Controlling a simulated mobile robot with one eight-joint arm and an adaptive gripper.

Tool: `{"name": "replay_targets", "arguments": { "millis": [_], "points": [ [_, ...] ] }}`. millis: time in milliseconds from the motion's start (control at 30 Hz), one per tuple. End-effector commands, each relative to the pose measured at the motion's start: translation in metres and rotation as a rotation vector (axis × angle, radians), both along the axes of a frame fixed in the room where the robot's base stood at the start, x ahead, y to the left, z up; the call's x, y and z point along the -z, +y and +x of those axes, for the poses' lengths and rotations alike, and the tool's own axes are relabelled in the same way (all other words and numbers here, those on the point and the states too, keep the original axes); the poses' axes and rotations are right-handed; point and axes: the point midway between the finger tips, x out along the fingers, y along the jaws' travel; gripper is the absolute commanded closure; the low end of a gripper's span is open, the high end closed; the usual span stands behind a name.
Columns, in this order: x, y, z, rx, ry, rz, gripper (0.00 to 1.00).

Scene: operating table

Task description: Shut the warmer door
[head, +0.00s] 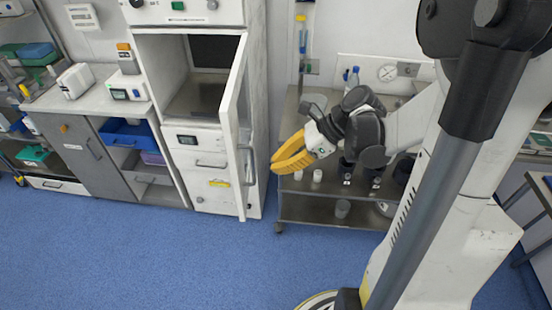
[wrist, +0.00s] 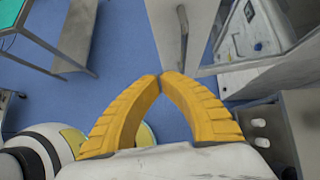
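The warmer (head: 190,100) is the tall white cabinet left of centre in the head view. Its upper compartment is open and looks empty. Its door (head: 234,125) stands swung out towards the camera, seen nearly edge-on, with a bar handle (head: 249,165) on its right-hand face. My gripper (head: 274,163) is just right of the door, near the handle's height, with yellow fingers pointing left. In the wrist view my gripper (wrist: 167,77) has its fingertips together with nothing between them. A pale panel (wrist: 165,25), apparently the door, lies just beyond the tips; whether they touch is unclear.
A steel shelf trolley (head: 320,207) with bottles and jars stands behind and below my gripper. A counter (head: 90,93) with drawers and blue bins adjoins the warmer on the left. The blue floor (head: 150,255) in front is clear.

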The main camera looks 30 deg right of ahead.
Motion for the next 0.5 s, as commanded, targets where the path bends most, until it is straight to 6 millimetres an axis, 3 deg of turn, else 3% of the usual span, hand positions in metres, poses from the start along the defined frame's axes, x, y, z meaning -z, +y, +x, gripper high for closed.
{"name": "replay_targets", "arguments": {
  "millis": [267, 500],
  "points": [
    [0.045, 0.038, 0.021, -0.005, -0.001, -0.002, 1.00],
    [0.042, 0.065, 0.037, -0.004, -0.001, -0.002, 1.00]
  ]
}}
